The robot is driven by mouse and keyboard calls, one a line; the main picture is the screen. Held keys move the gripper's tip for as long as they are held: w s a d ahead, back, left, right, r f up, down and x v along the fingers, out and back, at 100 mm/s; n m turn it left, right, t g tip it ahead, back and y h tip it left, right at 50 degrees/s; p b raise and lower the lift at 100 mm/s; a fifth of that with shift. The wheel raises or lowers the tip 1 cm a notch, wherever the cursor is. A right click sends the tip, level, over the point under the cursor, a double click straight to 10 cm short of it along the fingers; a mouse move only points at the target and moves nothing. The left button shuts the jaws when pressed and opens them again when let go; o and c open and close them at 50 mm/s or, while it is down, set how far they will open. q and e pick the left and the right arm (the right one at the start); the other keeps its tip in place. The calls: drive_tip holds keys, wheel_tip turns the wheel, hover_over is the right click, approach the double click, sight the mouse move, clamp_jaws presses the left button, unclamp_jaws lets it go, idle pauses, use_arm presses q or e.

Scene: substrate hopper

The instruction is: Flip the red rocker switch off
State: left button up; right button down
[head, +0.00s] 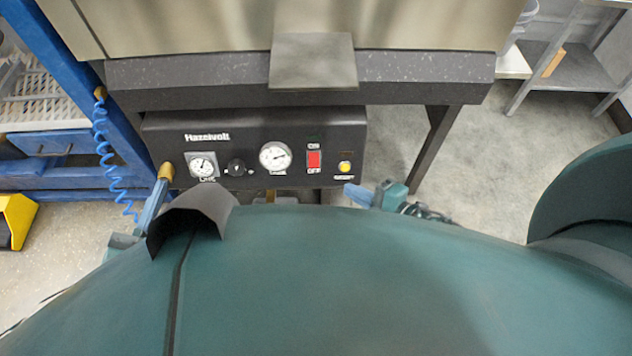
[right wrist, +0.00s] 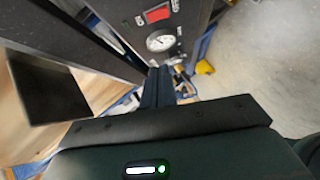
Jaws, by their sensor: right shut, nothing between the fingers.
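The red rocker switch (head: 314,160) sits on the front of a black control panel (head: 255,125), between an ON label above and an OFF label below. It also shows at the top of the right wrist view (right wrist: 158,14). I cannot tell which way it is tilted. My right gripper (head: 357,194) is shut and empty, below and right of the switch, apart from it. In the right wrist view its closed fingers (right wrist: 157,86) point toward the panel, below a gauge. My left gripper (head: 154,203) is at the panel's lower left; its jaws are not clear.
A yellow button (head: 344,167) is right of the switch; a gauge (head: 275,156), a knob (head: 236,167) and another gauge (head: 203,165) are left of it. A grey ledge (head: 420,93) overhangs the panel. A blue coiled hose (head: 103,150) hangs left.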

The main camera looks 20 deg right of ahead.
use_arm(q)
drive_tip(key=shift+s+d+r+n+t+h+b, duration=0.15)
drive_tip(key=shift+d+n+t+h+b, duration=0.15)
drive_tip(key=shift+d+t+b, duration=0.15)
use_arm(e)
wheel_tip(320, 180, down, 2)
drive_tip(key=shift+f+n, duration=0.1)
drive_tip(key=shift+n, duration=0.2)
drive_tip(key=shift+w, duration=0.1)
use_arm(q)
drive_tip(key=d+n+b, duration=0.1)
drive_tip(key=b, duration=0.3)
drive_tip(key=shift+t+h, duration=0.25)
drive_tip(key=shift+h, duration=0.15)
use_arm(e)
drive_tip(key=w+d+f+x, duration=0.1)
drive_tip(key=d+x, duration=0.1)
drive_tip(key=x, duration=1)
drive_tip(key=shift+w, duration=0.4)
drive_tip(key=shift+f, duration=0.1)
